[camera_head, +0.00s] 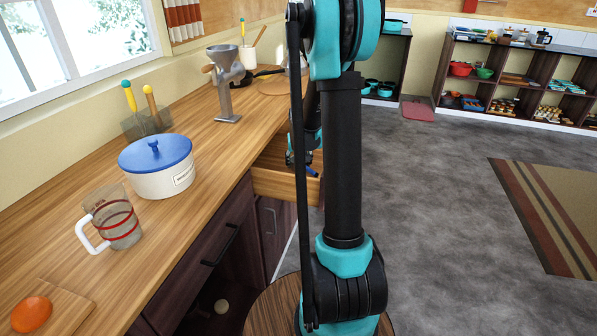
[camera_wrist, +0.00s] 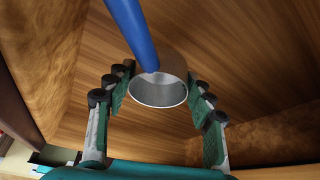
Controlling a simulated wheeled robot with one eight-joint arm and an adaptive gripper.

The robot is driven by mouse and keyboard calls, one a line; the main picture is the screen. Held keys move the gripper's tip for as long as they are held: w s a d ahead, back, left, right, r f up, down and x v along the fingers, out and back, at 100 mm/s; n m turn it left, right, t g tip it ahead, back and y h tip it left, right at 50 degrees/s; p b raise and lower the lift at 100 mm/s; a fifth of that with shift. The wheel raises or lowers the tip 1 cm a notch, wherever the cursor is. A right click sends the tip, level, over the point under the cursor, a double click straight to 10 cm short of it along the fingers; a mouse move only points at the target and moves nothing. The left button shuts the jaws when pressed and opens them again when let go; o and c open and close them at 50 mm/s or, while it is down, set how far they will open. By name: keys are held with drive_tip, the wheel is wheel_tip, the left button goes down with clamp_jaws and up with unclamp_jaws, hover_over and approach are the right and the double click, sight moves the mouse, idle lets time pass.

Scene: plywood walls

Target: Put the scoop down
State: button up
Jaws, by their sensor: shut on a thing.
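The scoop has a round metal cup (camera_wrist: 160,90) and a blue handle (camera_wrist: 130,25) in the wrist view. My gripper (camera_wrist: 158,78) is shut on the cup, with a green-padded finger on each side of it. The handle runs up and left, out of the picture. Wooden walls and a wooden floor surround the scoop, inside an open drawer (camera_head: 272,186) in the head view. A bit of blue handle (camera_head: 312,172) shows there beside my gripper, which my arm mostly hides. I cannot tell whether the scoop touches the drawer floor.
The counter above holds a blue-lidded white pot (camera_head: 165,180), a glass measuring jug (camera_head: 118,222), a metal grinder (camera_head: 226,85) and an orange item (camera_head: 31,313) on a board. A round stool (camera_head: 272,300) stands below. Open floor lies to the right.

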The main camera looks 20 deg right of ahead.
sight(299, 170)
drive_tip(key=shift+f, duration=2.1)
drive_tip(key=shift+f, duration=0.1)
drive_tip(key=o, duration=1.2)
drive_tip(key=v, duration=1.2)
